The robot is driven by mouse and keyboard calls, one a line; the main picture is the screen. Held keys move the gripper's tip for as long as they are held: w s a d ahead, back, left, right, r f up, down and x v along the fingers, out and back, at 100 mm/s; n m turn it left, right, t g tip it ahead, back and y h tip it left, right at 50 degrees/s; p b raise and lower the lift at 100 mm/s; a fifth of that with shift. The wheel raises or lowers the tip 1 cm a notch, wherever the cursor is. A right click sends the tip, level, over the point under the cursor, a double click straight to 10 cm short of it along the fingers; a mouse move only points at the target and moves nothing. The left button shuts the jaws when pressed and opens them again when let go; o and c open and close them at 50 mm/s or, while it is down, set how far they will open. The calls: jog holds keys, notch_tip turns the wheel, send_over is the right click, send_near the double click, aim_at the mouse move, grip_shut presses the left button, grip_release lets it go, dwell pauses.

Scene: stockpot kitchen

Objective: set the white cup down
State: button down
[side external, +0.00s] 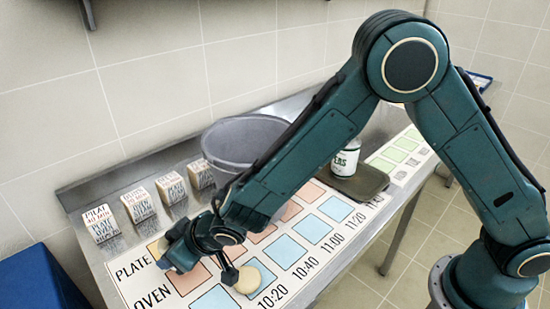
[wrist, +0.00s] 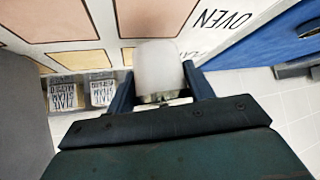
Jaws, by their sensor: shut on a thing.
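The white cup (wrist: 157,66) is between the two fingers of my gripper (wrist: 159,74) in the wrist view, and the fingers are shut on it. In the side view, my gripper (side external: 232,270) is low over the printed mat. A pale rounded shape, seemingly the cup (side external: 249,279), shows at its fingertip, in front of a blue square. The wrist and fingers hide part of the cup. I cannot tell whether it touches the mat. The mat (side external: 136,296) has orange, blue and green squares, with PLATE and OVEN printed at its left end.
A large grey pot (side external: 240,132) stands at the back. Several printed blocks (side external: 138,204) line the back left. A white labelled jar (side external: 345,158) stands on a dark tray (side external: 357,187) to the right. Blue squares (side external: 312,228) on the mat are bare.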

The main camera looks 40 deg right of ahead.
jog(key=shift+f, duration=1.05)
jog(key=shift+f, duration=0.15)
jog(key=c, duration=0.6)
grip_release()
jog(key=shift+o, duration=0.2)
jog(key=shift+s+r, duration=0.2)
jog(key=shift+r, duration=0.2)
jog(key=v, duration=1.1)
jog(key=shift+s, duration=0.2)
jog(key=shift+d+r, duration=0.1)
